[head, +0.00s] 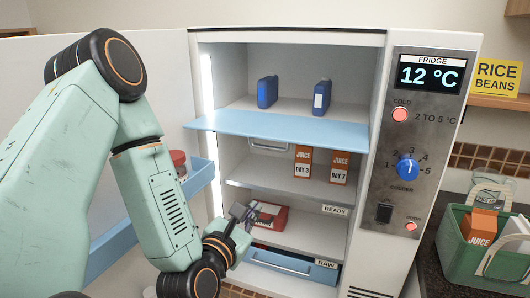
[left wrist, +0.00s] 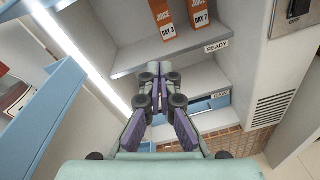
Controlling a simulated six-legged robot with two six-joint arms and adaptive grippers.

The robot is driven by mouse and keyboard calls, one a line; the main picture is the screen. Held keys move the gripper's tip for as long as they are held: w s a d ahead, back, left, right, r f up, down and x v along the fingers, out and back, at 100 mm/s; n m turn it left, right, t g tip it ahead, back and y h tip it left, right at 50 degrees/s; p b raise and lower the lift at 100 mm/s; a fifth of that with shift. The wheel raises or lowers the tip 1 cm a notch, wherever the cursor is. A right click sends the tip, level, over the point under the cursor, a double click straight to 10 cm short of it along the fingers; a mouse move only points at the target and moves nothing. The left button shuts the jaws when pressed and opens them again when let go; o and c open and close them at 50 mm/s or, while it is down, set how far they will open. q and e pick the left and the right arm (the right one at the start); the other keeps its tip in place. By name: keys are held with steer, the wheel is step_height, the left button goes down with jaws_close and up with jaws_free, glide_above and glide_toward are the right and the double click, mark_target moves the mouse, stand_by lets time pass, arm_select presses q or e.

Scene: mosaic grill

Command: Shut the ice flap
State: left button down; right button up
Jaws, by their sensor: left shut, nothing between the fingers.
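The ice flap (head: 290,129) is a light blue panel at the front of the fridge's top compartment. It hangs open, lying nearly level and sticking out towards me. The compartment behind it is exposed. My left gripper (head: 243,214) is shut and empty, well below the flap, in front of the lower shelves. In the left wrist view the left gripper (left wrist: 160,72) shows its fingers together below the READY shelf. The flap is not clearly seen there. My right gripper is in neither view.
Two blue packs (head: 267,92) stand in the top compartment. Two juice cartons (head: 302,162) stand on the middle shelf. A red pack (head: 271,217) lies behind my gripper, above the blue RAW drawer (head: 290,266). The open fridge door with a blue door bin (head: 200,176) is at left.

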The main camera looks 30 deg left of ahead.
mark_target(278, 134)
arm_select(q)
steer(key=w+a+r+n+t+y+b, duration=0.1)
steer(key=w+a+r+n+b, duration=0.2)
steer(key=w+r, duration=0.4)
steer(key=w+n+b, duration=0.1)
steer(key=w, duration=0.2)
steer(key=shift+w+a+n, duration=0.15)
steer(key=shift+a+n, duration=0.15)
stand_by(0.8)
steer(key=shift+w+f, duration=0.2)
steer(key=shift+w, duration=0.05)
steer(key=shift+r, duration=0.1)
